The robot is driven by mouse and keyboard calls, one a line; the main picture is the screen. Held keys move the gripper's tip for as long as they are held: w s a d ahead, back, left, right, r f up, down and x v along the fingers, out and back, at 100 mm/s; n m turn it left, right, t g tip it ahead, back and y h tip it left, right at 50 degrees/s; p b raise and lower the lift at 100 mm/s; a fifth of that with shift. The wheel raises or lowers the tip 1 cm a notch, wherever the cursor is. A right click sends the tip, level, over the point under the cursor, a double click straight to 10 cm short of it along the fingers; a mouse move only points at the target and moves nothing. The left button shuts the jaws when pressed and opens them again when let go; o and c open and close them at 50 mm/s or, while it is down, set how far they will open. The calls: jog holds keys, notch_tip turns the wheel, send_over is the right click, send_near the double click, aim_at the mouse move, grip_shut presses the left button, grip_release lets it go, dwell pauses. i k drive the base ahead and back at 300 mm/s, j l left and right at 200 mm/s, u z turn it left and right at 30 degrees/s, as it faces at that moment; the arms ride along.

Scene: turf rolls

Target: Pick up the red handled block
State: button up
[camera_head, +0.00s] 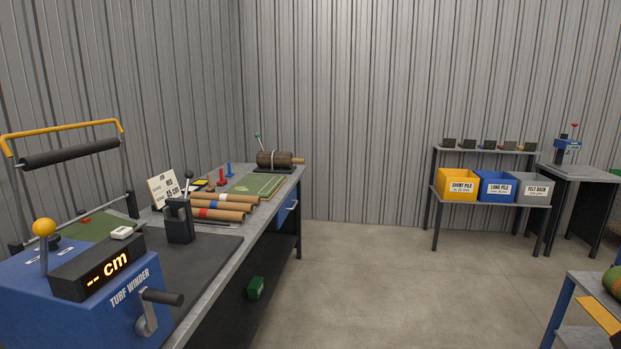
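A small upright red piece (222,177) stands on the workbench (253,220), towards its far half, between a brownish piece and a blue piece. It looks like a knob or handle on a base, and it is the likeliest red handled block. It is too small to make out in detail. A similar blue piece (229,170) stands just behind it. A brownish piece (210,186) stands just in front of it. My gripper is not in view.
Cardboard-coloured rolls (215,214) lie in front of the red piece, with a green mat (256,186) to its right. A dark lever box (180,222) and the blue turf winder (90,300) stand nearer. Open floor (360,280) lies right of the bench.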

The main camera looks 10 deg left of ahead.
aim_at(223, 181)
jog(key=i+j, duration=0.1)
jog(key=i, duration=2.7)
jog(key=i+u, duration=0.2)
jog(key=i, duration=0.6)
jog(key=i+l+u, duration=0.2)
jog(key=i, duration=0.6)
jog(key=i+u, duration=0.45)
jog(key=i+l+u, duration=0.1)
jog(key=u, duration=0.4)
jog(key=i+l+u, duration=0.3)
jog(key=u, duration=0.15)
jog(key=i+l+u, duration=0.3)
jog(key=u, duration=0.2)
jog(key=i+l+u, duration=0.25)
jog(key=l+u, duration=0.25)
jog(key=l, duration=0.15)
jog(key=i+l+u, duration=0.25)
jog(key=l, duration=0.2)
jog(key=k+j, duration=0.05)
